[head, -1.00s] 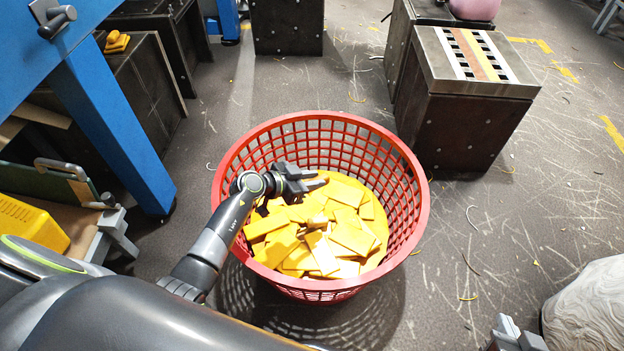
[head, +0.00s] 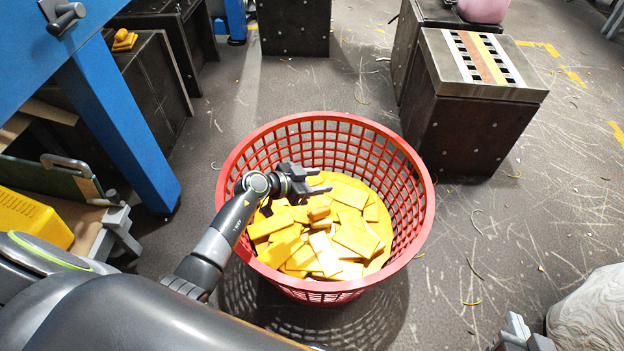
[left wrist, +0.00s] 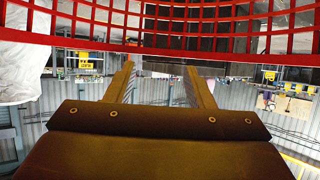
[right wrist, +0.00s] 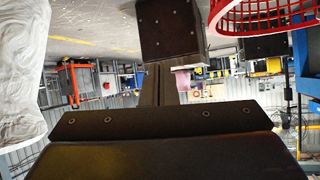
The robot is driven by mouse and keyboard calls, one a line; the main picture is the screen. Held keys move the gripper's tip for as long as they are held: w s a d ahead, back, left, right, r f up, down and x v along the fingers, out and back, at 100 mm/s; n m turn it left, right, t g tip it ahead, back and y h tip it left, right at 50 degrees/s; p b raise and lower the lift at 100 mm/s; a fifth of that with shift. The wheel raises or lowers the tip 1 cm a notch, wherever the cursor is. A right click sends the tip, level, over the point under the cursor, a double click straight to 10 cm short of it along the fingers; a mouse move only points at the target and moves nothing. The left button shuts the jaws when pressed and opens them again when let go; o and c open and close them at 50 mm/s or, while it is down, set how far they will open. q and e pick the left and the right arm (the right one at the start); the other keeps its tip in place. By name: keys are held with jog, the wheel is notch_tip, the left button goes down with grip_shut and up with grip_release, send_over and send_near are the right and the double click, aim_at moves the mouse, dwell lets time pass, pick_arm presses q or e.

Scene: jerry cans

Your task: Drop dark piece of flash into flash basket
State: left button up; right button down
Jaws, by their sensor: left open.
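The flash basket (head: 420,225) is a round red lattice basket on the floor, part filled with flat yellow pieces (head: 352,238). My left gripper (head: 322,182) is over the inside of the basket, above the yellow pieces. Its two fingers stand apart with nothing between them, as the left wrist view (left wrist: 160,88) also shows. The red lattice crosses the top of that view. I cannot make out a dark piece of flash in any view. My right gripper (head: 517,328) is at the bottom right of the head view, away from the basket. Its fingers are together in the right wrist view (right wrist: 158,75), with nothing visible held.
A dark block with a slatted top (head: 478,110) stands beyond the basket to the right. A blue table leg (head: 118,125) and a yellow bin (head: 35,220) are at left. A pale sack (head: 590,312) is at bottom right. Scratched floor lies open right of the basket.

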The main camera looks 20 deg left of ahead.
pick_arm(q)
jog(key=p+v, duration=0.6)
jog(key=v, duration=1.1)
jog(key=shift+a+p, duration=0.15)
jog(key=shift+p, duration=0.15)
pick_arm(e)
jog(key=s+f+g, duration=0.9)
jog(key=s+f, duration=0.2)
jog(key=f, duration=0.1)
jog(key=shift+s+a+y, duration=0.4)
jog(key=shift+a, duration=0.05)
pick_arm(q)
jog(key=shift+s, duration=0.15)
